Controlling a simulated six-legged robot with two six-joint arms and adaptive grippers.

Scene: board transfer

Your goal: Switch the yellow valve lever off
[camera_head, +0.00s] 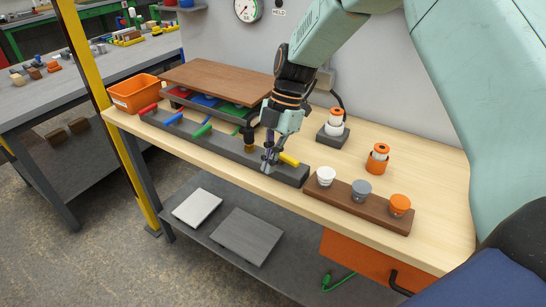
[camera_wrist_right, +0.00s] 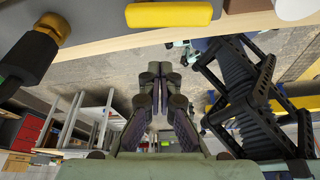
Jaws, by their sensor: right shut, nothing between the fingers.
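The yellow valve lever (camera_head: 289,159) sits at the right end of the long dark grey manifold (camera_head: 222,147) near the table's front edge. It points to the right. My right gripper (camera_head: 268,166) is shut and empty, reaching down just left of the lever and covering part of the manifold there. I cannot tell whether it touches the lever. In the right wrist view the yellow lever (camera_wrist_right: 168,14) is at the top, and the shut fingers (camera_wrist_right: 160,75) point up towards it with a visible gap in the picture. My left gripper does not show in the head view.
Red (camera_head: 148,109), blue (camera_head: 173,118) and green (camera_head: 203,130) levers sit along the manifold. A black-and-brass fitting (camera_head: 249,145) stands just left of my gripper. A brown board with cups (camera_head: 345,203) lies to the right. A wooden board (camera_head: 215,80) lies behind.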

